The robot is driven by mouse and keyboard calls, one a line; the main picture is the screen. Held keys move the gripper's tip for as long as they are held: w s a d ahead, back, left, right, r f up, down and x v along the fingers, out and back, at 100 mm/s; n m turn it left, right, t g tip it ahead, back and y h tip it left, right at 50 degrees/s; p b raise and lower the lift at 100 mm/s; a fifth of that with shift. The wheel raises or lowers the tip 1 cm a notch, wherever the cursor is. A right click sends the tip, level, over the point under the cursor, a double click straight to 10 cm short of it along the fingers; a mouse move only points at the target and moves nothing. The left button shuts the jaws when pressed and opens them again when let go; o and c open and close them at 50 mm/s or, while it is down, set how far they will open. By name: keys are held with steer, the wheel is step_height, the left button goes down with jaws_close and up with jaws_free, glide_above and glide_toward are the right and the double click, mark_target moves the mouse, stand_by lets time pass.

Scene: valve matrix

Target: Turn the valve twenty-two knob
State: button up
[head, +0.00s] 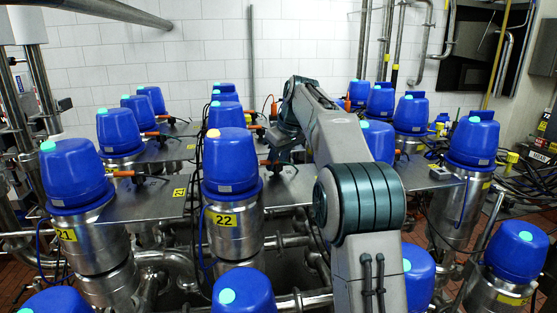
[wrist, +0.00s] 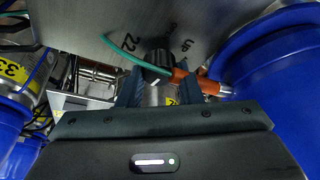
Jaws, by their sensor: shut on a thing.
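The valve labelled 22 has a blue cap (head: 230,170) with an orange light on top and a yellow number tag (head: 225,220) on its steel body. In the wrist view, a dark knob (wrist: 158,62) with a small white mark sits by a metal plate (wrist: 95,25) printed with 22 and UP. My gripper (wrist: 160,82) has one finger on each side of the knob and is shut on it. In the head view, my gripper (head: 280,150) is to the right of valve 22's cap, over the plate, and the knob's grip is too small to make out.
An orange connector (wrist: 184,80) and a green hose (wrist: 120,47) lie close to the knob. Blue-capped valves such as valve 21 (head: 73,175) stand around, mostly with cyan lights. My arm covers part of the right side. Steel pipes (head: 165,262) run below.

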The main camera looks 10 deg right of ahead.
steer(key=m+h+p, duration=0.1)
steer(key=m, duration=0.3)
steer(key=shift+a+r+t, duration=0.1)
steer(key=shift+t, duration=0.3)
steer(key=shift+m+h+p, duration=0.45)
steer(key=shift+m+h, duration=0.45)
steer(key=shift+m, duration=0.8)
steer(key=o, duration=1)
steer(key=shift+s, duration=0.1)
steer(key=v, duration=1.3)
steer(key=shift+s+a+r, duration=0.1)
steer(key=shift+s+r, duration=0.05)
steer(key=shift+r, duration=0.2)
